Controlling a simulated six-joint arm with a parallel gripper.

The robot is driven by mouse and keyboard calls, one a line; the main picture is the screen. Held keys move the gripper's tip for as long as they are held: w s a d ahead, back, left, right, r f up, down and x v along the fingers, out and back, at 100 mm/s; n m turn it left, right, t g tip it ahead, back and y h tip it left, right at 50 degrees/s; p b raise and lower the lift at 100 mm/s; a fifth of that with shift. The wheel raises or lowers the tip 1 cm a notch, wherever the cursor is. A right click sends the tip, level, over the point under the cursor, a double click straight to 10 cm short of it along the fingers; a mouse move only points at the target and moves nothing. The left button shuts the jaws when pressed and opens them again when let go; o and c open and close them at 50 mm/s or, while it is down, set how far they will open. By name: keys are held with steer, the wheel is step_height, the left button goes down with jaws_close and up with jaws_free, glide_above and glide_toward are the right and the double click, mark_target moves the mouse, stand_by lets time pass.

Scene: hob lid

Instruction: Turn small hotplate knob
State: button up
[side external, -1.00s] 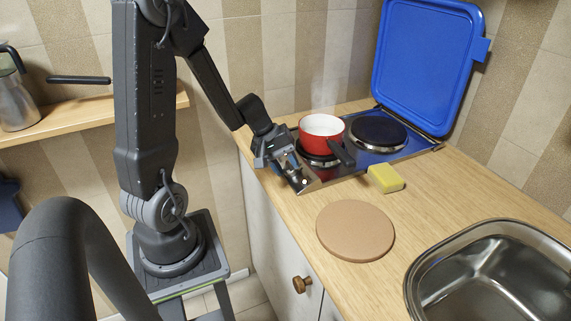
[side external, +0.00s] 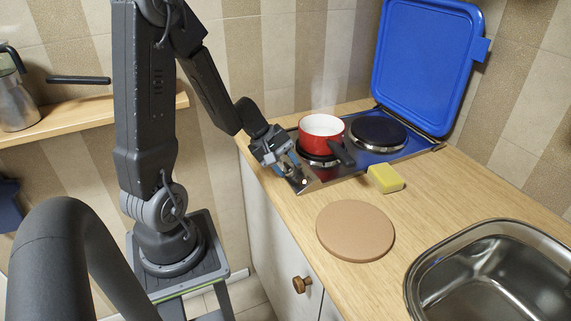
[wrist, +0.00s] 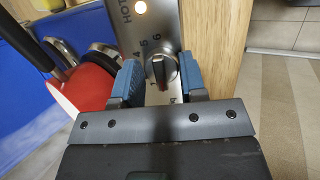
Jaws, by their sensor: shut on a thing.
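In the side external view, my gripper (side external: 288,172) is at the hob's front left end and hides the knob. A red pot (side external: 321,132) with a dark handle stands on the left hotplate (side external: 318,160); steam rises above it.
A larger bare hotplate (side external: 378,132) lies right of the pot, before the raised blue lid (side external: 425,65). A yellow sponge (side external: 386,179), a round board (side external: 355,231) and a sink (side external: 500,275) are nearby.

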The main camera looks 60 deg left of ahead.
steer(key=o, duration=0.9)
steer(key=shift+c, duration=0.2)
steer(key=v, duration=1.4)
steer(key=shift+f, duration=0.1)
steer(key=s+d+r+m+y, duration=0.1)
steer(key=s+d+r+m, duration=0.1)
steer(key=d+m, duration=0.6)
steer(key=s+d+r+m+y, duration=0.1)
steer(key=d+r+m+y, duration=0.1)
steer(key=d+m, duration=0.7)
steer(key=d+r, duration=0.1)
steer(key=d, duration=0.2)
steer(key=shift+s+d+r, duration=0.3)
steer(key=shift+s, duration=0.1)
